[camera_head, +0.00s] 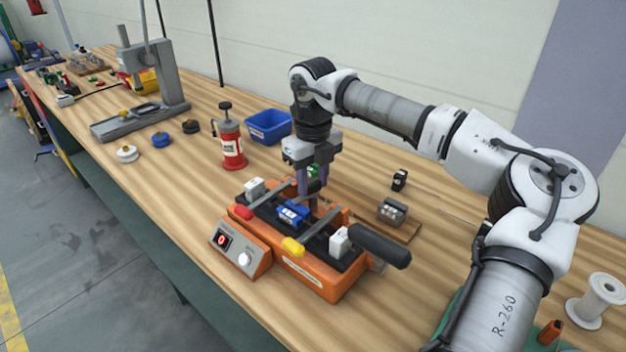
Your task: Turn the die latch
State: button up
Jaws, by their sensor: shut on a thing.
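The orange bench machine (305,272) stands on the wooden bench, with a blue die block (293,213) at its middle. My gripper (312,203) points straight down just behind and to the right of the blue block. Its purple-grey fingers are shut on a small dark part at the machine's top, which looks like the die latch. The fingers hide most of that part, so its turn angle cannot be told. Grey lever arms lie on either side, one with a red tip (244,212), one with a yellow tip (293,246).
A control box (240,248) showing a red 0 is at the machine's front left. A black handle (380,246) sticks out right. A white spool (596,300) is at far right.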

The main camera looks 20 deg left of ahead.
aim_at(313, 184)
jog(key=shift+n, duration=1.1)
jog(key=o, duration=1)
notch_tip(313, 184, up, 14)
jog(key=shift+f+b, duration=0.1)
jog(key=shift+b, duration=0.75)
